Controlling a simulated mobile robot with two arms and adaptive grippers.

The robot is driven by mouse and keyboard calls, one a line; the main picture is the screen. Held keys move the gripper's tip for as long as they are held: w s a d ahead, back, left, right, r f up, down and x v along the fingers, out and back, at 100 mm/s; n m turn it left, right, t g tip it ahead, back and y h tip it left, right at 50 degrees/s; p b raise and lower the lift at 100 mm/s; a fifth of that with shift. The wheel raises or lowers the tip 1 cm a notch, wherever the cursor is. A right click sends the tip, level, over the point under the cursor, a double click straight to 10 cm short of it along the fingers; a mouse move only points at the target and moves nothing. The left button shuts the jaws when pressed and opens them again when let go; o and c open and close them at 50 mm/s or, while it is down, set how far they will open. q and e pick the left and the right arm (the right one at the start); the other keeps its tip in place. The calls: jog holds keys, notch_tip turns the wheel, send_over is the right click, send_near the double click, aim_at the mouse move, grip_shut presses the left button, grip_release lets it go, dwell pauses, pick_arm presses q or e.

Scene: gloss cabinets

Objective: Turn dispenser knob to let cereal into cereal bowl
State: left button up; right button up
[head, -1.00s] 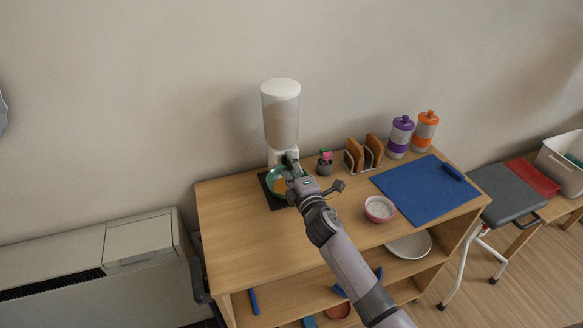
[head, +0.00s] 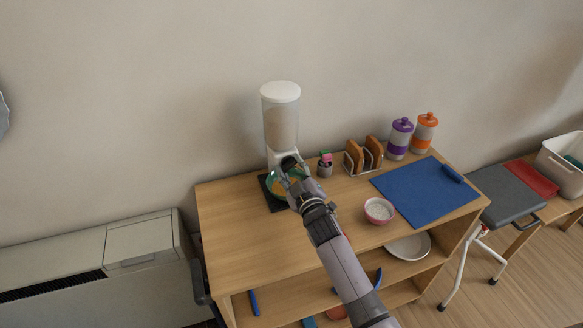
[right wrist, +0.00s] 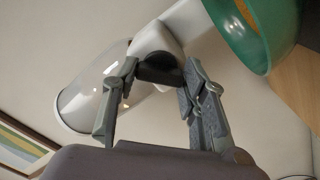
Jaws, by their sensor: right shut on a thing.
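The cereal dispenser (head: 280,128) stands upright at the back of the wooden cabinet top, with a white lid and a clear, cloudy body. Its dark knob (right wrist: 157,66) sits between the fingers of my right gripper (right wrist: 160,74) in the right wrist view. The right gripper (head: 289,168) is shut on the knob, at the dispenser's front. The green cereal bowl (right wrist: 262,38) is below the spout, with orange-yellow contents inside. In the head view the bowl (head: 272,189) is partly hidden by my gripper. My left gripper is not in view.
A dark mat (head: 277,205) lies under the bowl. To the right are a small pot (head: 325,168), a toast rack (head: 363,157), a pink bowl (head: 379,210), a blue mat (head: 425,192) and purple (head: 399,138) and orange (head: 425,132) bottles. The cabinet top's left front is clear.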

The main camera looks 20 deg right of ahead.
jog(key=shift+f+m, duration=0.1)
jog(key=shift+m, duration=0.6)
jog(key=o, duration=1.2)
jog(key=shift+c, duration=0.2)
jog(key=shift+s, duration=0.1)
jog(key=s, duration=1.2)
jog(key=shift+d, duration=0.2)
